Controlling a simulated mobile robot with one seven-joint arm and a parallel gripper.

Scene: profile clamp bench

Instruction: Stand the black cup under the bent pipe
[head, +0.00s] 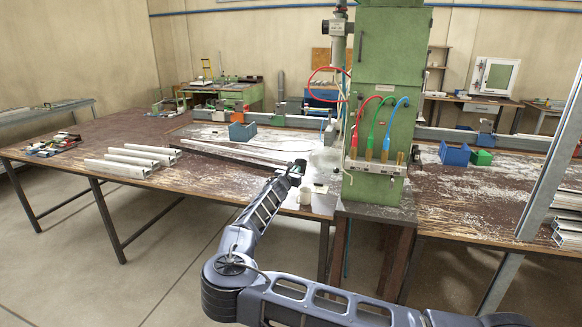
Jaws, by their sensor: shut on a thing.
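My gripper (296,171) is over the front edge of the wooden bench, just left of the green machine column. It is shut on a small dark thing at its tip, which looks like the black cup (300,165). The dark gripper and the dark thing blend together, so the cup's outline and tilt are hard to tell. A grey pipe (338,50) runs down the upper left side of the green column. I cannot tell for sure that this is the bent pipe.
A pale cup-like thing (305,196) stands at the bench edge just below my gripper. The green column (388,75) with red, green and blue hoses blocks the right. White profiles (118,167) lie to the left. A blue bin (242,131) stands farther back.

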